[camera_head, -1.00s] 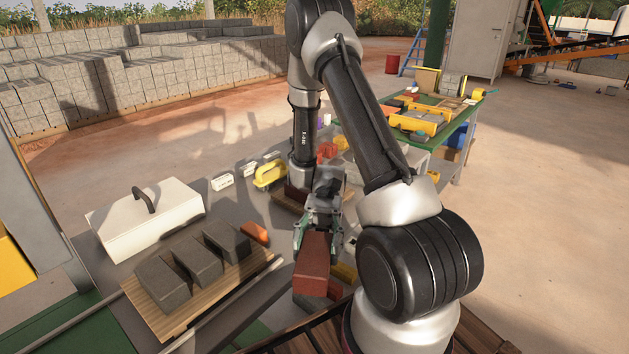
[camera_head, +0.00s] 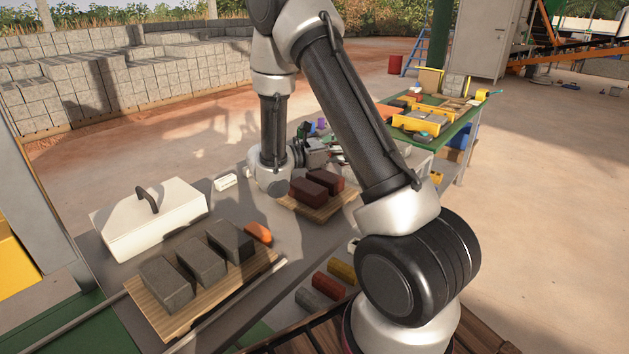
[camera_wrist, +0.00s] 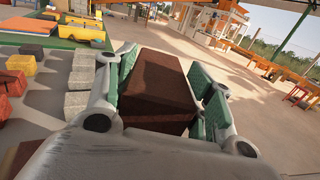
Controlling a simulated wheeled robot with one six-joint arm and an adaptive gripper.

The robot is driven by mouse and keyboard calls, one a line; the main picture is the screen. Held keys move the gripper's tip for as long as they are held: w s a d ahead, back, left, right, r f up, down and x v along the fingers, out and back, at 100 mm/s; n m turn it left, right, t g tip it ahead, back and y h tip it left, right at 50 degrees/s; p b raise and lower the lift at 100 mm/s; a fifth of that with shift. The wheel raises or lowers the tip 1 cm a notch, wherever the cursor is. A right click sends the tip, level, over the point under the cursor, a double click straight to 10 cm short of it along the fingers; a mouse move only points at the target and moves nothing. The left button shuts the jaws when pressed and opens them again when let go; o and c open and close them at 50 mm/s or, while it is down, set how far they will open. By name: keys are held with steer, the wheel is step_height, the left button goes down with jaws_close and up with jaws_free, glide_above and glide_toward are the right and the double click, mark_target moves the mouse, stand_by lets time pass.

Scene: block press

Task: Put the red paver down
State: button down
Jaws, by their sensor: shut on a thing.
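My gripper (camera_head: 318,150) is at the back of the grey bench in the head view, partly covered by my own arm. In the wrist view, my gripper (camera_wrist: 165,72) is shut on a dark red paver (camera_wrist: 157,85), with green pads along its two sides. The held paver cannot be made out in the head view. Two dark red pavers, a front one (camera_head: 308,191) and a back one (camera_head: 329,178), lie side by side on a wooden board (camera_head: 318,214) in front of the gripper. In the wrist view I cannot tell what lies under the held paver.
Three dark grey pavers (camera_head: 200,260) lie on another wooden board (camera_head: 170,326), beside an orange block (camera_head: 258,232). A white lidded box (camera_head: 150,220) stands at left. Grey, red and yellow blocks (camera_head: 327,286) lie near the front. A cluttered green table (camera_head: 455,125) stands behind.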

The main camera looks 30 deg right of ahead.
steer(key=w+a+r+n+t+y, duration=0.1)
steer(key=w+a+n+t, duration=0.4)
steer(key=w+a+t, duration=0.25)
steer(key=f, duration=1)
steer(key=shift+w+d, duration=0.3)
steer(key=shift+d, duration=0.05)
steer(key=shift+f, duration=0.4)
steer(key=c, duration=0.6)
jaws_free()
steer(key=shift+f, duration=0.1)
steer(key=shift+o, duration=0.2)
